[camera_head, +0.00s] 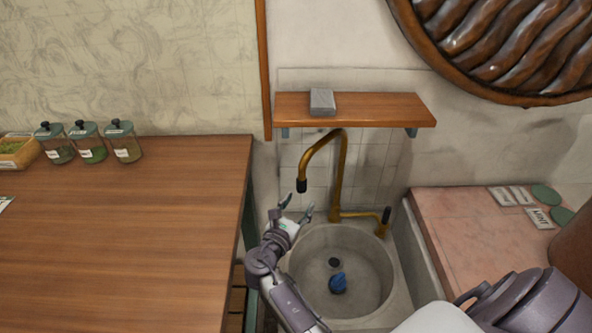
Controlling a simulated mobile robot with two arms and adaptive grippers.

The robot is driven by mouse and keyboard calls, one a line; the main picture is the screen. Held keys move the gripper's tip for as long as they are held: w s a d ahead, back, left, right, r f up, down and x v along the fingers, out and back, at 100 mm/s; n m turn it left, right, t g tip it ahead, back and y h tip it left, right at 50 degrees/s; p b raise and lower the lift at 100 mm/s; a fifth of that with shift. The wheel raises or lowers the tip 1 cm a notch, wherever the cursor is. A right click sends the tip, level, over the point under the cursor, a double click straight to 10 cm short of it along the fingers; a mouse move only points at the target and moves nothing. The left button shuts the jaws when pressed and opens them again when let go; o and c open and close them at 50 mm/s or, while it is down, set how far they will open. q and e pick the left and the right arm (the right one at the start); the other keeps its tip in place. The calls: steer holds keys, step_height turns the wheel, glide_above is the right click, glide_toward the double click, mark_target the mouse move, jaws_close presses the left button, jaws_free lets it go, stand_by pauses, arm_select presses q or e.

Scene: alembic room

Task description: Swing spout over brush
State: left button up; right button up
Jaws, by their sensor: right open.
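The brass spout (342,165) rises from the back of the round stone sink (300,262), arches to the left and ends in a black tip. The tip hangs over the sink's back left side. A blue brush (338,283) lies in the basin beside the dark drain, to the right of and nearer than the spout tip. My right gripper (297,206) is open and empty, just below the spout tip, with its fingers pointing up. Whether a finger touches the spout I cannot tell. My left gripper is out of view.
A wooden shelf (355,108) with a grey block (322,101) hangs above the spout. A brass handle (383,222) with a black grip stands at the sink's right. A wooden counter (120,240) lies left, a pink countertop (470,240) right.

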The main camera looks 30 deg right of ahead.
mark_target(299, 185)
steer(key=shift+w+a+r+n+t, duration=0.25)
steer(key=shift+w+r+n+t, duration=0.15)
steer(key=shift+w+r+n, duration=0.55)
steer(key=b+x, duration=0.2)
steer(key=x, duration=0.4)
steer(key=shift+f, duration=0.1)
steer(key=shift+w+d, duration=0.2)
steer(key=shift+d, duration=0.15)
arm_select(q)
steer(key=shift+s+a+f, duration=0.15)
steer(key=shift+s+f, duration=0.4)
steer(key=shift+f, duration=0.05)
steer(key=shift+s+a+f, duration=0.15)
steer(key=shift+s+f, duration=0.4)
arm_select(e)
steer(key=shift+c, duration=0.2)
jaws_close()
